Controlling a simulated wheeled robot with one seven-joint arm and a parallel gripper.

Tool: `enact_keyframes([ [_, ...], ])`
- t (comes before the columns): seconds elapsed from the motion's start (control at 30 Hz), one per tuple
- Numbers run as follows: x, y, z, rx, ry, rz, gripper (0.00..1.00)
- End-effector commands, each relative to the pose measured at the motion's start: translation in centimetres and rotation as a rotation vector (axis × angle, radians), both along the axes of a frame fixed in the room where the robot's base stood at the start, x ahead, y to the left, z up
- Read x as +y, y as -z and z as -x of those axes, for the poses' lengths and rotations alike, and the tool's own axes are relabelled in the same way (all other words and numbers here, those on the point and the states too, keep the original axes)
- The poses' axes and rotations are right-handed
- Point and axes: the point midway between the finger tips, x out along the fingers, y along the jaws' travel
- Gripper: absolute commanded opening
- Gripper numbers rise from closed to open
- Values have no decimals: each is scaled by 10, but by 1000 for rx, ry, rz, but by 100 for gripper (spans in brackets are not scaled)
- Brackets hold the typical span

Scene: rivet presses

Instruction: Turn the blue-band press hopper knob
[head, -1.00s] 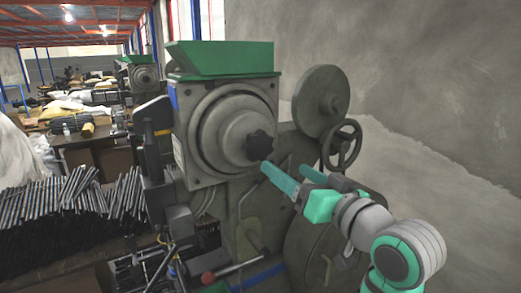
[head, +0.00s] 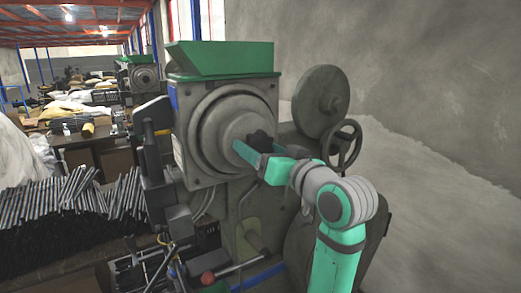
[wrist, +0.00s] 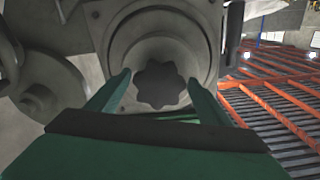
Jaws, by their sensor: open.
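The hopper knob (head: 262,137) is a dark, star-shaped grip at the centre of the press's round grey hub. In the wrist view the knob (wrist: 160,86) shows face-on, between my two fingers. My gripper (head: 253,149) is open, with its fingers pointing at the hub. In the wrist view my gripper (wrist: 159,78) has one fingertip on each side of the knob, with visible gaps. I cannot tell whether the fingertips reach the knob's depth. In the head view a finger hides the knob's lower part. The press (head: 185,140) carries a green hopper (head: 222,60) and a blue patch on its left edge.
A handwheel (head: 342,146) and a large grey disc (head: 322,100) stand just right of the hub. A red-knobbed lever (head: 208,278) is low in front. Bundled dark rods (head: 70,210) lie on the left. The floor to the right is clear.

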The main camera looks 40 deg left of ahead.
Motion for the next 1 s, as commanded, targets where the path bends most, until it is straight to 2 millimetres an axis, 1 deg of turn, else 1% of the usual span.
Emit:
enact_keyframes([
  [0.1, 3, 0, -2, 0, 1, 0, 73],
  [0.33, 4, 0, -2, 0, 1, 0, 73],
  [0.37, 4, 0, -2, 0, 1, 0, 68],
  [0.4, 4, 0, -2, 0, 1, 0, 59],
  [0.47, 4, 0, -2, 0, 1, 0, 44],
  [0.5, 4, 0, -2, 0, 1, 0, 35],
  [0.53, 4, 0, -2, 0, 1, 0, 32],
  [0.77, 3, 0, -2, -10, 1, 4, 32],
  [1.0, 2, 0, -3, -92, 3, 40, 32],
])
